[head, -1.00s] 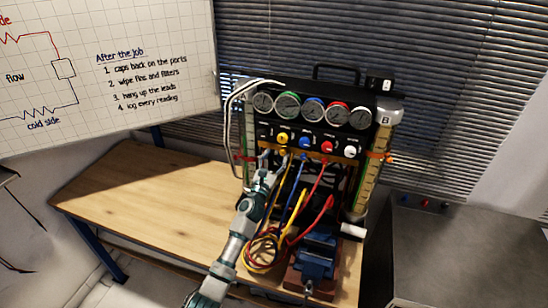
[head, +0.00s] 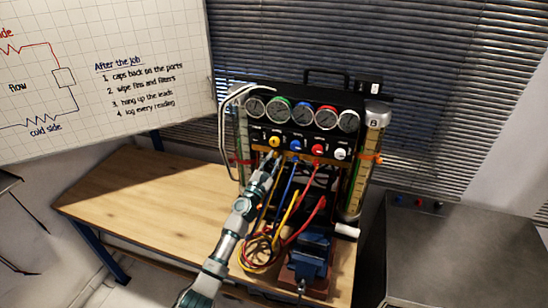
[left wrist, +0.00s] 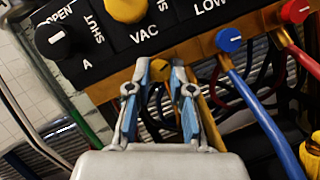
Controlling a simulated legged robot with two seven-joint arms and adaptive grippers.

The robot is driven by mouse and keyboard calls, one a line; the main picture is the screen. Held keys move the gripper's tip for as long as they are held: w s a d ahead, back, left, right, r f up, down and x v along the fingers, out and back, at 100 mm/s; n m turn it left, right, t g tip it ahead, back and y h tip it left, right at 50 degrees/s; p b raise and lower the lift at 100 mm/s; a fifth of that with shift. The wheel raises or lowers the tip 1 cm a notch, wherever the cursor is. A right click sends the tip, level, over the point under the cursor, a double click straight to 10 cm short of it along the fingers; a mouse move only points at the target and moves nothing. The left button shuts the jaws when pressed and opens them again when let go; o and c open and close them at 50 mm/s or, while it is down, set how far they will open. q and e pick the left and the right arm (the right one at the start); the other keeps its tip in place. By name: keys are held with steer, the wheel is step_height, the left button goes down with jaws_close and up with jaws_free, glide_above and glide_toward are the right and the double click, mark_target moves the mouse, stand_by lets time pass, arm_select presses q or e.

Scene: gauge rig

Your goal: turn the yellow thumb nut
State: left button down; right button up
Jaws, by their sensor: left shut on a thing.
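The yellow thumb nut (left wrist: 160,68) shows in the left wrist view on the brass bar, under the VAC label. It sits between the blue-padded fingertips of my left gripper (left wrist: 160,75), which is shut on it. The fingers partly hide it. In the head view my left gripper (head: 272,157) reaches up to the bar, just below the yellow valve knob (head: 274,141). The nut is too small to make out there. The larger yellow knob also shows above the fingers in the left wrist view (left wrist: 125,9). My right gripper does not show.
Blue (left wrist: 229,40) and red (left wrist: 296,11) ports with hoses lie right of the fingers. Several gauges top the rig. Coiled hoses (head: 258,249) and a blue vise (head: 309,252) are below on the wooden bench (head: 150,200). The bench's left side is clear.

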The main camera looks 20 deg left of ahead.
arm_select(q)
steer(key=m+h+p, duration=0.1)
steer(key=m, duration=0.1)
steer(key=shift+r+m+g, duration=0.1)
steer(key=shift+m+g, duration=0.3)
steer(key=m+g+h+p, duration=0.1)
steer(key=m+p, duration=0.1)
steer(key=m, duration=0.2)
steer(key=m+g+h+p, duration=0.1)
steer(key=m+g, duration=0.1)
steer(key=m, duration=0.2)
steer(key=shift+a+m+p, duration=0.2)
steer(key=shift+m+p, duration=0.2)
steer(key=shift+d+f, duration=0.1)
steer(key=shift+f, duration=0.1)
steer(key=c, duration=1.1)
jaws_free()
steer(key=shift+c, duration=0.2)
steer(key=shift+o, duration=0.5)
steer(key=shift+r, duration=0.2)
